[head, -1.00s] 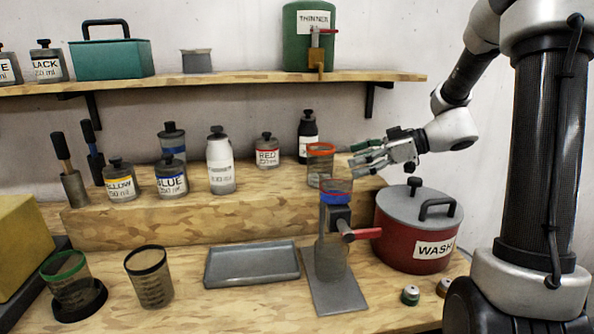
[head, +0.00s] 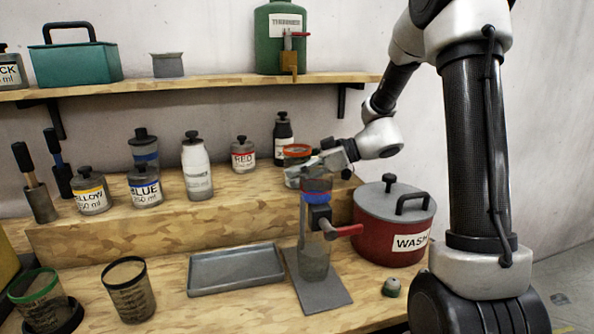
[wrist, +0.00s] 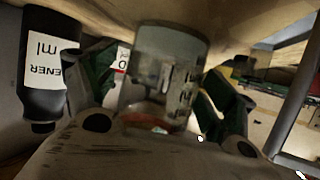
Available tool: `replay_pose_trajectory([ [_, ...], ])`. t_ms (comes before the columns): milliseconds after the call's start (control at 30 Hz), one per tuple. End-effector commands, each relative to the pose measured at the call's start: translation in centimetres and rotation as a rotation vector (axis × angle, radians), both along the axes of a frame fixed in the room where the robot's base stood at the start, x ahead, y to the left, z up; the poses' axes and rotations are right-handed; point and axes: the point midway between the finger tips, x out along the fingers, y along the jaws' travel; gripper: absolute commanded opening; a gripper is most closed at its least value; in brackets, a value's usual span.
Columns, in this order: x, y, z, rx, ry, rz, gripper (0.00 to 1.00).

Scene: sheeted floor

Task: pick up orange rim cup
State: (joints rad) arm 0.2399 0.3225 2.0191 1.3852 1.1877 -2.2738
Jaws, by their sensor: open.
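The orange rim cup (head: 292,177) is clear-walled and stands upright on the raised wooden step, at its right part. My gripper (head: 322,162) is at the cup's right side, level with its upper part, and hides some of it. In the wrist view, which is upside down, the cup (wrist: 168,62) lies between the two spread green-padded fingers of my gripper (wrist: 158,90). The fingers are open, one on each side of the cup. Its orange rim shows low in that view, partly hidden by the gripper body. I cannot tell whether a finger touches it.
A black-capped dark bottle (head: 283,138) stands close behind the cup; it also shows in the wrist view (wrist: 48,70). A blue-rimmed cup (head: 315,200) sits in a stand in front. The red wash pot (head: 385,235) is to the right. The shelf (head: 220,88) runs above.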

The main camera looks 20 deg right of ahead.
Motion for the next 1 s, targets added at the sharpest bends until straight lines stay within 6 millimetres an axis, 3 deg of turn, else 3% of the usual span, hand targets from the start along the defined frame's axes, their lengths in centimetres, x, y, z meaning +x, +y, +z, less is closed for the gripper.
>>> replay_pose_trajectory([
  [133,0.0,-0.1,0.0,0.0,0.0,-0.001,0.84],
  [400,0.0,-0.1,0.0,0.0,0.0,-0.001,0.35],
  [433,0.0,-0.1,0.0,0.0,0.0,-0.001,0.33],
  [767,0.0,-0.1,0.6,0.0,-0.002,-0.001,0.32],
  [1000,0.0,-0.1,5.3,-0.001,-0.007,0.0,0.32],
])
